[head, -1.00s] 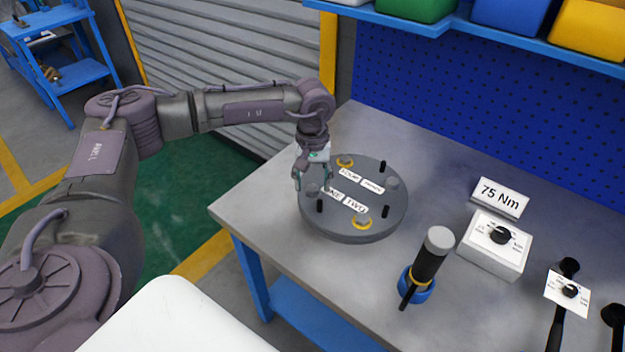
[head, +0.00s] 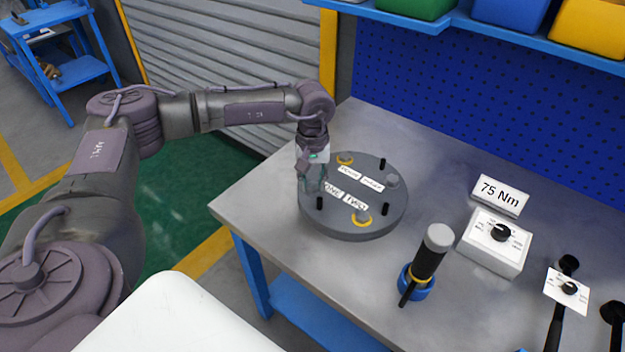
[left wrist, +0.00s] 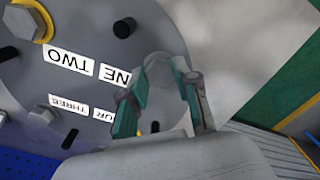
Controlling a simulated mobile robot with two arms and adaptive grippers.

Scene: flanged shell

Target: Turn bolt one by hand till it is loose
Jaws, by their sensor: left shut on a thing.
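The round grey flanged shell (head: 345,228) lies on the bench, with bolts and black pins around its top and white number labels. Bolt one, a grey head, sits at its left edge beside the label ONE; it shows between my fingertips in the left wrist view (left wrist: 158,68). My left gripper (head: 311,188) points down over that spot, its teal-padded fingers shut on the bolt head (left wrist: 160,82). The fingers hide most of the bolt in the head view. I cannot tell how loose it is. My right gripper is not in view.
Bolt two (head: 362,215) has a yellow ring, and bolt three (head: 392,182) is bare. A black cylindrical tool (head: 430,258) stands in a blue holder. A white dial box (head: 494,242) and a 75 Nm sign (head: 500,196) are at right. The bench front-left is clear.

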